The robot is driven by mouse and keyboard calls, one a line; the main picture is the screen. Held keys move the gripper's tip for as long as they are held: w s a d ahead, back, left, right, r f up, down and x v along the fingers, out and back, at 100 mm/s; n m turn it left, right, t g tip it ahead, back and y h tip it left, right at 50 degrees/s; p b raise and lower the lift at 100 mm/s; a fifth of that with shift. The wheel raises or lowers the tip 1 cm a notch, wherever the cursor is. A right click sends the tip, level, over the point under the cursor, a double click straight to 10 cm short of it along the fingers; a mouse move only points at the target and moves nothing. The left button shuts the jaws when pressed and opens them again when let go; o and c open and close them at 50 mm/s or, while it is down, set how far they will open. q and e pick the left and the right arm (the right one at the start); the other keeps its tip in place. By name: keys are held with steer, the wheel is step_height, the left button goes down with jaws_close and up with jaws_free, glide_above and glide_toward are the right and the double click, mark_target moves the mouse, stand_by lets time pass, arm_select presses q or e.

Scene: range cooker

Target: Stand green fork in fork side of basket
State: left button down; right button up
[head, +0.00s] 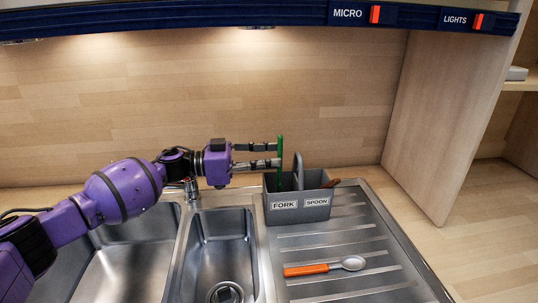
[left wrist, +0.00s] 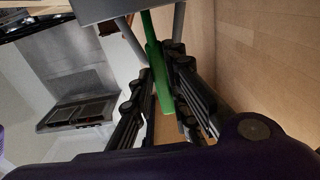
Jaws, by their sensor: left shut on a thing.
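The green fork (head: 280,148) is upright, held by my left gripper (head: 277,156) above the FORK side of the grey basket (head: 298,212). Its lower part shows at the mouth of the FORK compartment, behind the front wall; whether it touches the bottom is hidden. In the left wrist view the green fork (left wrist: 158,75) runs between the fingers of my left gripper (left wrist: 161,60), with grey basket parts (left wrist: 95,10) at the top. My right gripper is not in view.
A brown utensil (head: 331,183) leans in the SPOON side. An orange-handled spoon (head: 305,269) lies on the ribbed steel drainboard (head: 370,240). Two sink bowls (head: 222,250) are at the left. The basket's grey handle (head: 298,165) rises close beside the fork.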

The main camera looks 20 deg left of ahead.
arm_select(q)
steer(key=shift+f, duration=0.2)
steer(key=c, duration=1.6)
jaws_free()
step_height(320, 180, up, 10)
